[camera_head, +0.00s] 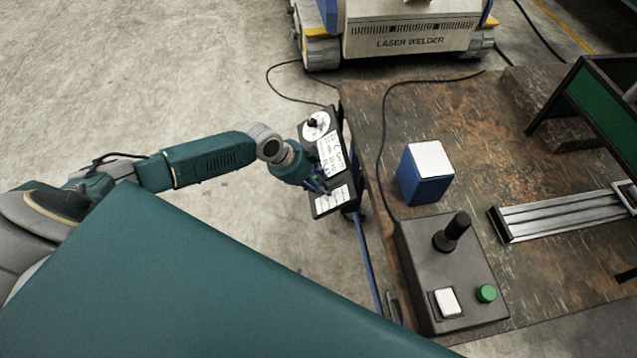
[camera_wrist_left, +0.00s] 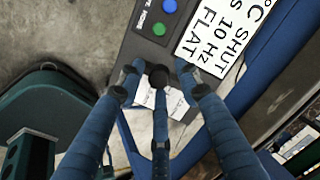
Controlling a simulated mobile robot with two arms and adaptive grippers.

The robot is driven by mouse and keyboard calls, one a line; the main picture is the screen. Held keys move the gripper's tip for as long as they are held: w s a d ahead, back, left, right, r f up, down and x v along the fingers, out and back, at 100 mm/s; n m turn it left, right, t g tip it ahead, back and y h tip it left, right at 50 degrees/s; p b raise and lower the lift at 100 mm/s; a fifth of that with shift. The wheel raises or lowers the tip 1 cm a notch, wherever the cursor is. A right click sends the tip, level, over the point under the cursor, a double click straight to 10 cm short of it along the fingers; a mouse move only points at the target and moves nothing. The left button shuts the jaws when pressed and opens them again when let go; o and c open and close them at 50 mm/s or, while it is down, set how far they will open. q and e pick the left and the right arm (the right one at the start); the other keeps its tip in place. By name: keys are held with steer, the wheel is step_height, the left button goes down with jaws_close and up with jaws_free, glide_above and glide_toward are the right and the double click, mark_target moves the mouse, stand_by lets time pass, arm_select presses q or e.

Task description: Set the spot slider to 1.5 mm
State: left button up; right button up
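A dark control panel (camera_wrist_left: 131,48) stands at the table's left edge; it also shows in the head view (camera_head: 340,124). It carries a blue button (camera_wrist_left: 169,6), a green button (camera_wrist_left: 159,29) and a printed white label (camera_wrist_left: 212,30). A small round black knob (camera_wrist_left: 158,75), possibly the spot slider's, lies below the buttons. My left gripper (camera_wrist_left: 158,80) is over the panel, its fingers spread around the knob with small gaps visible at the sides. Contact cannot be told. The slider's scale and setting cannot be read. My right gripper is out of view.
A white dial (camera_head: 316,125) sits on the panel's far end. On the table (camera_head: 385,160) stand a blue box (camera_head: 425,187) with a white top and a grey joystick box (camera_head: 465,270). A laser welder (camera_head: 410,30) stands behind. Open floor lies left.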

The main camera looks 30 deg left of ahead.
arm_select(q)
jaws_close()
steer(key=shift+w+d+r, duration=0.65)
steer(key=shift+d+r, duration=0.15)
steer(key=shift+d, duration=0.1)
steer(key=shift+o, duration=1.8)
jaws_free()
steer(key=shift+f, duration=0.1)
steer(key=v, duration=1.2)
